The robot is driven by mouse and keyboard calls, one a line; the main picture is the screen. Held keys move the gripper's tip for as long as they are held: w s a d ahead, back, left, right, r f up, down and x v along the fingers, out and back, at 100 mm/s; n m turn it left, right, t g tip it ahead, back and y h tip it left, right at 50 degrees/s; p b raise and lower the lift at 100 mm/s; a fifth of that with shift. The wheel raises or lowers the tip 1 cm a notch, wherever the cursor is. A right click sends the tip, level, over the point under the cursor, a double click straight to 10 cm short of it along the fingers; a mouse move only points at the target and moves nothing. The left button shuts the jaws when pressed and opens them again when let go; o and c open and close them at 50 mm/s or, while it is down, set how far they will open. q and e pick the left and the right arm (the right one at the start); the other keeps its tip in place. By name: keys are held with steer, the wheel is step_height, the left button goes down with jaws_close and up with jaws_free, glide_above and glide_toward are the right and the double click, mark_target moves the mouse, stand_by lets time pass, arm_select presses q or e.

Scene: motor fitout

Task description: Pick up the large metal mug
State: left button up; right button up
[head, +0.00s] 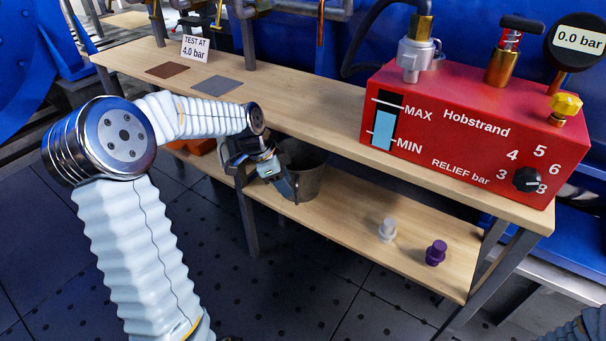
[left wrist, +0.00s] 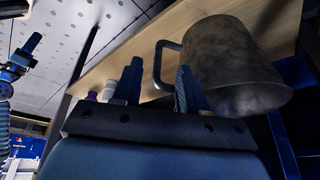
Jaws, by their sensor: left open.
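The large metal mug (head: 309,178) is a dull grey, bucket-like cup on the lower wooden shelf. In the left wrist view, the mug (left wrist: 238,68) is large and close, and its handle loop sticks out to the left. My left gripper (head: 283,186) is open at the mug's left side, partly covering it in the head view. In the left wrist view, the handle shows between the two fingers of my left gripper (left wrist: 160,70); I cannot tell how deep it sits. My right gripper (left wrist: 24,52) seems to show small at the left edge of that view, its jaws unclear.
A white fitting (head: 387,230) and a purple fitting (head: 436,252) stand on the lower shelf to the right. The upper bench top (head: 300,115) overhangs the mug and carries a red Hobstrand unit (head: 470,130). A dark bench leg (head: 247,215) stands left of the mug.

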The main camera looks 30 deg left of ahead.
arm_select(q)
steer(key=x, duration=0.6)
steer(key=shift+d+b, duration=0.2)
steer(key=shift+b, duration=0.1)
jaws_close()
